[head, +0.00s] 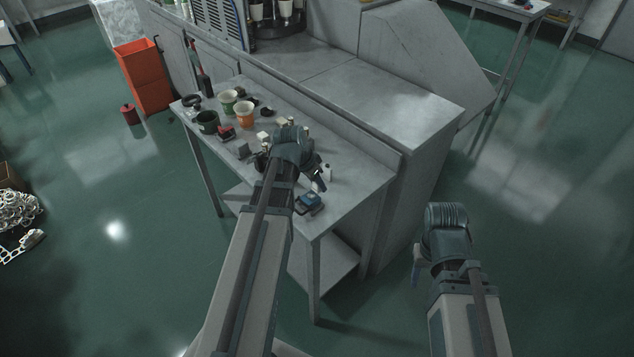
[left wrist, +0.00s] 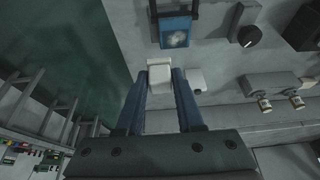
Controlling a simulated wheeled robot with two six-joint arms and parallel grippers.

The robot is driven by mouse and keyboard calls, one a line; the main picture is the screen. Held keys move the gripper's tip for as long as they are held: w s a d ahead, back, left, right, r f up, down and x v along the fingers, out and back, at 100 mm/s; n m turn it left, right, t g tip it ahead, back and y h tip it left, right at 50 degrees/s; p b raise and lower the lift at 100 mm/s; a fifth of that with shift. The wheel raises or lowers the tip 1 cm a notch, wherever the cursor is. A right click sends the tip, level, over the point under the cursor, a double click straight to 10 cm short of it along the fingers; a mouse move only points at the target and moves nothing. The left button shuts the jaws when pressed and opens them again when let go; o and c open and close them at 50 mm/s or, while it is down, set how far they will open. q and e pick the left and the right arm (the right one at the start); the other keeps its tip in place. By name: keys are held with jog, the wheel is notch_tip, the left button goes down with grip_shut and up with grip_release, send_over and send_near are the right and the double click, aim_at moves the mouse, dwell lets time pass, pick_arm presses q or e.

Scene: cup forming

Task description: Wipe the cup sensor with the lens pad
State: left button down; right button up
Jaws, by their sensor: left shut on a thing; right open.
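My left gripper (head: 318,184) is low over the front right end of the grey table. In the left wrist view its two blue fingers (left wrist: 167,92) are shut on a small cream-white block (left wrist: 160,76), likely the lens pad. A blue box with a pale square top (head: 309,202) lies close to these fingertips; in the left wrist view the blue box (left wrist: 175,36) is just beyond the block. I cannot tell for sure which part is the cup sensor. My right gripper (head: 418,268) hangs over the floor right of the table, mostly hidden behind its wrist, open and away from everything.
A white bottle (head: 327,172) stands right beside the left fingers. Cups (head: 245,114), a red item (head: 226,133) and a grey block (head: 243,151) stand further left on the table (head: 352,186). The machine body (head: 400,110) rises behind. The floor to the right is clear.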

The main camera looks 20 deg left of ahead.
pick_arm(q)
jog(key=shift+r, duration=0.4)
notch_tip(320, 180, up, 3)
jog(key=p, duration=0.3)
jog(key=shift+f, duration=0.1)
dwell(0.4)
